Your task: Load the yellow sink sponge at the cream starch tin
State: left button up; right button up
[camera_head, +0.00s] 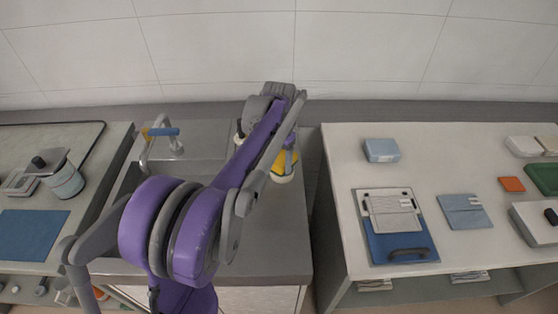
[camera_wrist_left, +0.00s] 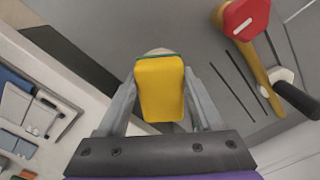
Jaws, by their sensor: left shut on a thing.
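My left gripper (camera_wrist_left: 162,78) is shut on the yellow sponge (camera_wrist_left: 160,90), which has a green edge at its far end. In the head view the sponge (camera_head: 285,162) shows partly behind my purple left arm, over the right part of the sink counter. A cream round thing, likely the starch tin (camera_head: 284,179), shows just below the sponge there. A cream edge (camera_wrist_left: 158,51) also shows beyond the sponge in the wrist view. I cannot tell whether sponge and tin touch. My right gripper is not in view.
The steel sink counter (camera_head: 265,235) has a tap (camera_head: 145,150) at its left. A white table (camera_head: 345,150) with a blue clipboard stands right, across a gap. A wall is behind.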

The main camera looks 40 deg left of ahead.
aim_at(279, 161)
pick_arm(q)
jog(key=shift+f, duration=0.45)
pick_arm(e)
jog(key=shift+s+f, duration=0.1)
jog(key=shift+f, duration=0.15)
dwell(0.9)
pick_arm(q)
jog(key=shift+r+p, duration=1.85)
jog(key=shift+r, duration=1.7)
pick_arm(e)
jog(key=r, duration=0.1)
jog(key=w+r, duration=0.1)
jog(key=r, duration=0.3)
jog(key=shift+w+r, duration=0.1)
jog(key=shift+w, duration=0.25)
pick_arm(q)
jog(key=shift+f, duration=0.1)
